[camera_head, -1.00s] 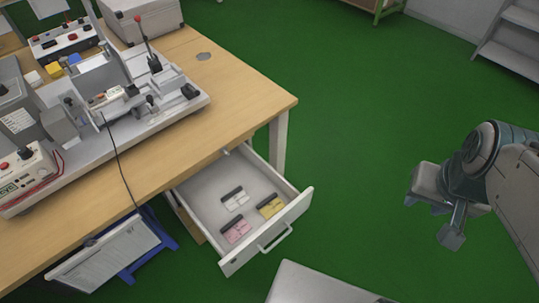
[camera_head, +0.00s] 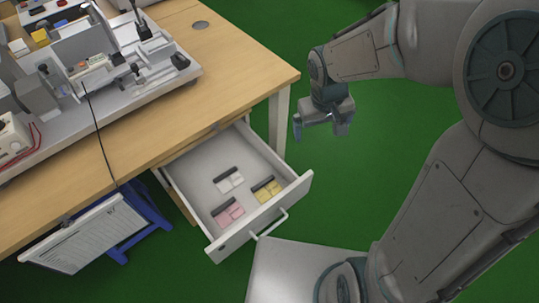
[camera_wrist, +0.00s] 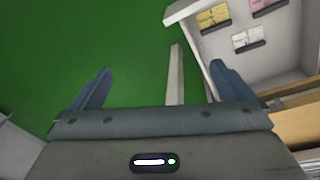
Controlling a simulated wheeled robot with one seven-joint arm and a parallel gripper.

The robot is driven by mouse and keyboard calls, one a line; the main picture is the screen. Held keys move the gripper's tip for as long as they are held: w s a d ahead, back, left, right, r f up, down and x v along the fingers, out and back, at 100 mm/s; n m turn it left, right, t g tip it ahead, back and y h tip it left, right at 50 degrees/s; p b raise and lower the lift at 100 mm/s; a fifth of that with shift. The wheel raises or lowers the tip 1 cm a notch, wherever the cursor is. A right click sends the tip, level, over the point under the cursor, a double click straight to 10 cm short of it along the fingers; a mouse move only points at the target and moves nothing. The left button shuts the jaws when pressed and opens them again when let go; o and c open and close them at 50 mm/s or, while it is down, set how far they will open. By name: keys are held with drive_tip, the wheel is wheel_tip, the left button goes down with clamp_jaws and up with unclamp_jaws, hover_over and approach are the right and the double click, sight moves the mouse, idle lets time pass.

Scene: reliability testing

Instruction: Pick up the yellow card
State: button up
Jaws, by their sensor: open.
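The yellow card (camera_head: 267,189) lies flat in the open drawer (camera_head: 294,188), near its front right side, with a dark strip along one edge. In the wrist view the yellow card (camera_wrist: 212,16) shows at the top, right of centre. My gripper (camera_head: 320,130) is open and empty, up and to the right of the drawer in the head view. In the wrist view my gripper's fingers (camera_wrist: 155,85) are spread wide, over green floor and a pale table leg. The card is beyond the fingertips, apart from them.
A white card (camera_head: 229,179) and a pink card (camera_head: 228,212) lie beside the yellow one. The wooden table (camera_head: 240,75) overhangs the drawer's back, and its leg (camera_head: 279,120) stands close by. Green floor to the right is clear.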

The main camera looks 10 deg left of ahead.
drive_tip(key=w+a+f+n+b, duration=0.2)
drive_tip(key=a+f+n+b, duration=0.1)
drive_tip(key=a+f, duration=0.75)
drive_tip(key=n+g+b, duration=0.1)
drive_tip(key=b, duration=0.1)
hover_over(264, 184)
wheel_tip(264, 184, down, 10)
drive_tip(key=shift+n+y, duration=0.3)
drive_tip(key=f, duration=0.2)
drive_tip(key=f+b, duration=0.1)
drive_tip(key=f, duration=0.5)
drive_tip(key=shift+w+a+f, duration=0.15)
drive_tip(key=shift+a+f, duration=0.05)
drive_tip(key=shift+a, duration=0.05)
drive_tip(key=shift+d+f+b, duration=0.15)
drive_tip(key=shift+f+b, duration=0.65)
drive_tip(key=shift+f, duration=2.3)
drive_tip(key=c, duration=0.7)
